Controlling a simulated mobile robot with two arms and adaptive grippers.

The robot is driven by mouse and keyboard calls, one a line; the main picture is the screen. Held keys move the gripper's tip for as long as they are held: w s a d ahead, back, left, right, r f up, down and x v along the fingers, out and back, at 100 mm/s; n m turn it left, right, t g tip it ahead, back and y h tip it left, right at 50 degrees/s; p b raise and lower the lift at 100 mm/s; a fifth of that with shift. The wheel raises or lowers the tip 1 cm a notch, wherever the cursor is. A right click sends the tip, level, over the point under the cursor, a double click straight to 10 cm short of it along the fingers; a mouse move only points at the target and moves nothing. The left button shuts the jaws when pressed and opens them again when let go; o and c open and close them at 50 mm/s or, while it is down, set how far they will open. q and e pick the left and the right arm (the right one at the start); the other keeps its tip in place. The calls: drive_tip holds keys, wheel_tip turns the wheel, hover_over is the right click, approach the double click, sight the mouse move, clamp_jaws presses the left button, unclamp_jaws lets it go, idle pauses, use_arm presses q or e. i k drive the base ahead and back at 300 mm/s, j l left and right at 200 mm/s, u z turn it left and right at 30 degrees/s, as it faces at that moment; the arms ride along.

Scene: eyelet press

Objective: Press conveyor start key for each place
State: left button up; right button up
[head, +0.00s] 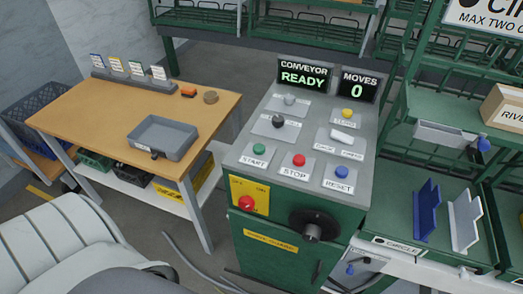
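The green START key (258,149) sits at the left of the front row on the sloped top of a grey and green control console (312,125). The red STOP key (299,160) is in the middle of that row and the blue RESET key (343,172) at its right. The moves display (358,87) reads "MOVES 0". Neither of my grippers shows in the head view, and nothing is touching the keys.
A wooden table (95,115) with a grey tray (162,137) stands left of the console. Green racks (440,95) stand right and behind, with blue (427,210) and white (465,220) holders. The console front carries a red rotary switch (247,203) and a black knob (312,230).

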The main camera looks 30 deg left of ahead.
sight(259, 149)
drive_tip(key=j+u, duration=0.25)
drive_tip(key=j, duration=0.55)
drive_tip(key=i+j+u, duration=0.2)
drive_tip(key=j, duration=0.6)
drive_tip(key=l, duration=0.1)
drive_tip(key=k+u, duration=0.05)
